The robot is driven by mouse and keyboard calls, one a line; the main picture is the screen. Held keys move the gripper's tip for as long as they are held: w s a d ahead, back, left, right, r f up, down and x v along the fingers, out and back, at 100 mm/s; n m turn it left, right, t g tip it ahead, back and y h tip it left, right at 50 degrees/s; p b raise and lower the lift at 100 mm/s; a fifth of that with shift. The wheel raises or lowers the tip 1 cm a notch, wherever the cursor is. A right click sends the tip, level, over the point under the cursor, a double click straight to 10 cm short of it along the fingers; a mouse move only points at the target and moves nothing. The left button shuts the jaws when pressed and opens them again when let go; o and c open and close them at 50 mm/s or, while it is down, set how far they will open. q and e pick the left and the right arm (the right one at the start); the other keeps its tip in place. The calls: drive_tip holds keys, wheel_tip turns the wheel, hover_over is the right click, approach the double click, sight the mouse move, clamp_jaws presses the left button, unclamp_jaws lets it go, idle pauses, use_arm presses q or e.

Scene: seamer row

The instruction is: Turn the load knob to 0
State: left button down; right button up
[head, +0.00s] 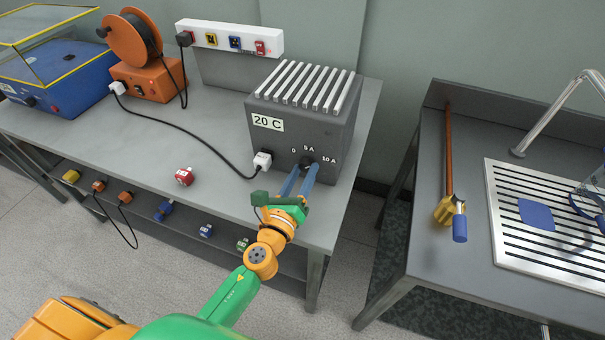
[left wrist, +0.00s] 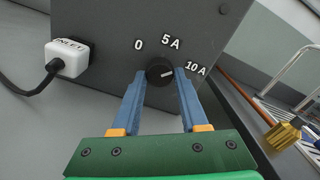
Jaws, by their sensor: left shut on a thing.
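The load knob (left wrist: 160,72) is a round black knob on the front of a dark grey load box (head: 290,138), with the marks 0, 5 A and 10 A around it. Its pale pointer line seems to point right, towards 10 A. My left gripper (left wrist: 160,76) has its two blue fingers on either side of the knob and is shut on it. In the head view the left gripper (head: 308,166) reaches the box front from below, and its fingers partly hide the knob. My right gripper is in neither view.
A white INLET plug (head: 262,160) with a black cable sits left of the knob. A red plug (head: 184,176) lies on the bench. A cable reel (head: 135,40) and a socket strip (head: 229,38) are behind. A sink bench (head: 425,225) stands right, across a gap.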

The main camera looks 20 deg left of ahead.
use_arm(q)
drive_tip(key=n, duration=0.5)
drive_tip(key=shift+n+b, duration=0.3)
drive_tip(key=shift+b, duration=0.05)
drive_tip(key=n, duration=0.5)
drive_tip(key=shift+d+r, duration=0.1)
drive_tip(key=shift+r, duration=0.05)
drive_tip(key=n, duration=0.4)
drive_tip(key=shift+r+n, duration=0.15)
drive_tip(key=shift+n, duration=0.25)
drive_tip(key=n+p, duration=0.2)
drive_tip(key=n, duration=0.3)
drive_tip(key=shift+n, duration=0.4)
drive_tip(key=shift+r, duration=0.1)
drive_tip(key=shift+c, duration=2.1)
unclamp_jaws()
drive_tip(key=shift+w, duration=0.1)
